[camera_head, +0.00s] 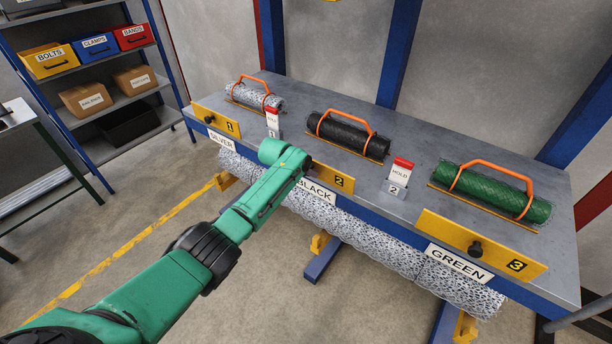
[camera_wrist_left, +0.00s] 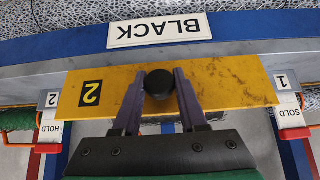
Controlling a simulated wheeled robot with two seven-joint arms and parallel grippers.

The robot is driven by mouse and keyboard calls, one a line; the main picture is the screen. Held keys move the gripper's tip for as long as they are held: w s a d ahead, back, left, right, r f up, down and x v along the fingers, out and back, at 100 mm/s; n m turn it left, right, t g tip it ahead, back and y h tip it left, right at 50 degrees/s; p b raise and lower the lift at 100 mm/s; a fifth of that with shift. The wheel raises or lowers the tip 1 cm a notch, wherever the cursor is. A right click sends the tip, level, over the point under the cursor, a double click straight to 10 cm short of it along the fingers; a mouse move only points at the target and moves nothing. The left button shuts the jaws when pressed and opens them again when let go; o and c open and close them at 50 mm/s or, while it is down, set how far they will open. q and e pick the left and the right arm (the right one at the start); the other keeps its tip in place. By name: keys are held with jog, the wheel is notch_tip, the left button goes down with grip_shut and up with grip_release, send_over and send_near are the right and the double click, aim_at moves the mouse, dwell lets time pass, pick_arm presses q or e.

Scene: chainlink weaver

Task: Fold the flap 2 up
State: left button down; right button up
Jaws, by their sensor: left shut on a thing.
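Flap 2 (camera_head: 340,179) is a yellow plate with a black "2", at the table's front edge above the BLACK label (camera_head: 316,191). My arm covers its left part in the head view. Flap 2 (camera_wrist_left: 235,82) shows widely in the left wrist view, with a round black knob (camera_wrist_left: 159,84) at its middle. My left gripper (camera_wrist_left: 160,92) is shut on this knob, one finger on each side. In the head view the fingertips are hidden behind my green arm. I cannot tell the flap's exact tilt. My right gripper is not in view.
Flap 1 (camera_head: 214,120) and flap 3 (camera_head: 470,242) stand along the same edge. Silver (camera_head: 262,100), black (camera_head: 345,136) and green (camera_head: 495,194) rolls with orange handles lie behind. Tag stands 1 (camera_head: 272,124) and 2 (camera_head: 398,178) flank flap 2. A long mesh roll (camera_head: 375,252) hangs below.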

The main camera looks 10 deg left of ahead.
pick_arm(q)
jog(key=shift+w+d+r+g+y+b, duration=0.15)
jog(key=shift+w+g+y+b, duration=0.15)
jog(key=shift+g+b, duration=0.25)
jog(key=shift+c, duration=2.3)
grip_release()
jog(key=shift+w, duration=0.1)
jog(key=shift+r+p, duration=0.35)
jog(key=shift+p, duration=0.05)
jog(key=v, duration=1.4)
